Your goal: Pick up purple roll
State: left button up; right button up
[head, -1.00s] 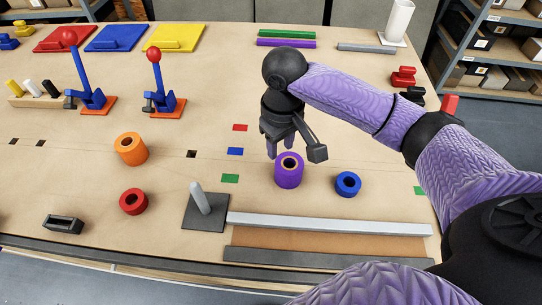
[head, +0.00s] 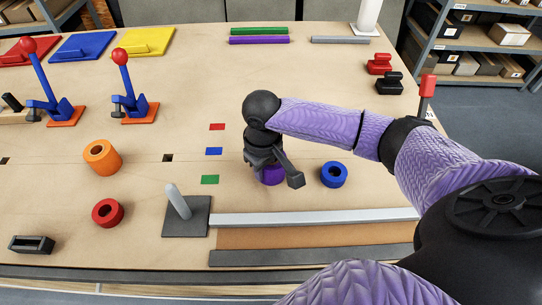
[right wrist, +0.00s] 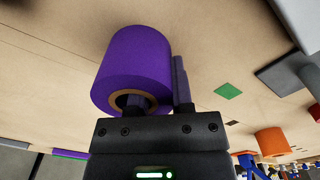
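The purple roll (head: 272,177) stands upright on the table, mostly covered by my right gripper (head: 262,163) in the head view. In the right wrist view the purple roll (right wrist: 138,62) shows its tan core and dark hole. One finger of my right gripper (right wrist: 160,92) reaches into the hole and the other lies along the outside, so the roll's wall is between them. The fingers look spread, with some room around the inner one; the contact itself is partly hidden. My left gripper is not in view.
A blue roll (head: 334,174) stands close right of the purple one. A grey base with a peg (head: 187,218), a red roll (head: 108,213) and an orange roll (head: 102,157) are to the left. A pale rail (head: 315,217) runs along the front.

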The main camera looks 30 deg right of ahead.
grip_shut()
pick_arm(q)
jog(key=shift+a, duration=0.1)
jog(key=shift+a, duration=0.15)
pick_arm(e)
notch_tip(320, 180, up, 10)
jog(key=p, duration=0.3)
pick_arm(q)
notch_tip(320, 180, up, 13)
jog(key=p, duration=1)
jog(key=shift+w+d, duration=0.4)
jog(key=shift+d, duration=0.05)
pick_arm(e)
notch_tip(320, 180, up, 7)
